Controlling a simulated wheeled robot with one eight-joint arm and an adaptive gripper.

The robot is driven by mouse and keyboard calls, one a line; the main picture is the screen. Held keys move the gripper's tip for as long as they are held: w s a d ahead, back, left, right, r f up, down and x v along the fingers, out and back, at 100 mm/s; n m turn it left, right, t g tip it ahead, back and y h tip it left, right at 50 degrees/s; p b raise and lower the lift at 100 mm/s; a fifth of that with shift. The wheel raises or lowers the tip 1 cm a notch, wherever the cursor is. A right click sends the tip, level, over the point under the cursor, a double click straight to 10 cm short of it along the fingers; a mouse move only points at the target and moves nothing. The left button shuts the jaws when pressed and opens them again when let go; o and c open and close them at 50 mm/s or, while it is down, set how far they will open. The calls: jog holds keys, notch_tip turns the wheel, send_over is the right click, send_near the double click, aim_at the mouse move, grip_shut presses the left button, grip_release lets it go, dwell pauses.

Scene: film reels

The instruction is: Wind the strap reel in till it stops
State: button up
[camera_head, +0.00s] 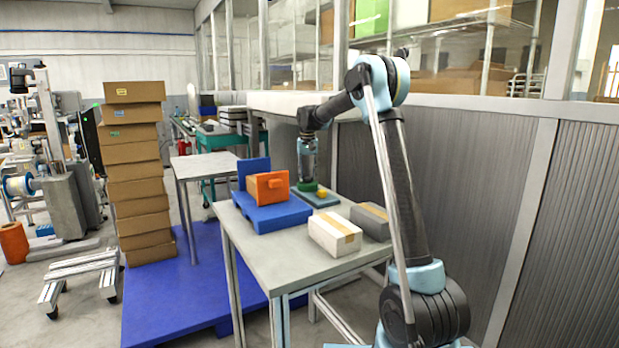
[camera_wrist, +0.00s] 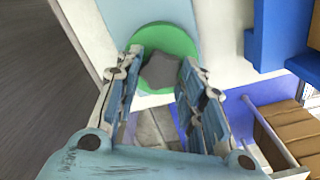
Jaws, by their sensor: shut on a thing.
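The strap reel shows as a green disc (camera_wrist: 180,37) with a grey star-shaped knob (camera_wrist: 161,72) in the wrist view. In the head view the green disc (camera_head: 308,186) sits at the back of the table, on a blue-grey plate (camera_head: 318,201) with a small yellow block (camera_head: 322,193) on it. My gripper (camera_wrist: 160,77) points down over the disc, its two fingers on either side of the grey knob and shut on it. In the head view my gripper (camera_head: 308,178) hides the knob and most of the disc. No strap can be made out.
Left of the reel stands a blue pallet (camera_head: 262,218) with an orange-and-brown block (camera_head: 268,187). A white taped box (camera_head: 335,234) and a grey box (camera_head: 370,220) stand to the right. The near left tabletop (camera_head: 262,243) is bare. A ribbed wall (camera_head: 470,170) rises behind.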

aim_at(308, 177)
jog(key=shift+o, duration=0.2)
jog(key=m, duration=0.5)
jog(key=shift+d, duration=0.1)
jog(key=shift+c, duration=0.2)
jog(key=o, duration=1.1)
jog(key=shift+r, duration=0.1)
notch_tip(308, 177, up, 12)
jog(key=shift+f, duration=0.2)
